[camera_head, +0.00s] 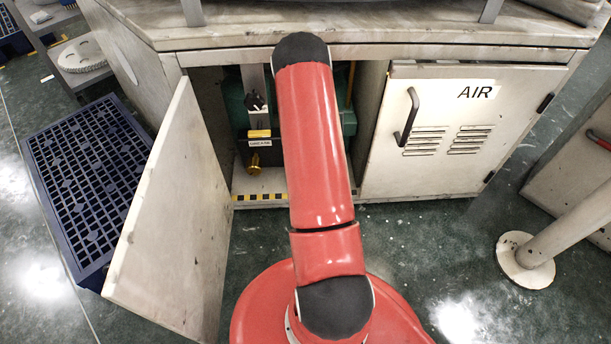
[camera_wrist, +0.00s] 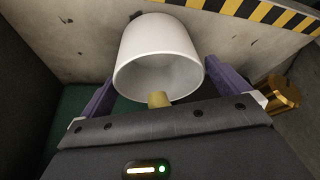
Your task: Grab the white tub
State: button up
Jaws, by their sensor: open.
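The white tub (camera_wrist: 158,45) shows in the wrist view, with its open mouth facing my gripper's palm and its closed end away from me. My gripper (camera_wrist: 160,74) is open, with one purple finger on each side of the tub. I cannot tell whether either finger touches it. A small tan block (camera_wrist: 159,99) shows at the lower edge of the tub's mouth. In the head view my red arm covers the middle of the open cabinet, and neither the tub nor my gripper can be seen there.
The cabinet's left door (camera_head: 168,215) stands open; the right door marked AIR (camera_head: 430,135) is shut. A brass fitting (camera_wrist: 280,94) is right of my gripper. A yellow-black striped edge (camera_wrist: 262,12) lies beyond it. A blue grated crate (camera_head: 85,175) is on the floor at left.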

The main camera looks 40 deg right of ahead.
jog(key=x, duration=0.3)
jog(key=shift+d+f+b, duration=0.1)
jog(key=shift+f+b, duration=0.2)
jog(key=shift+f, duration=0.1)
jog(key=c, duration=1)
jog(key=shift+o, duration=0.2)
jog(key=shift+r, duration=0.1)
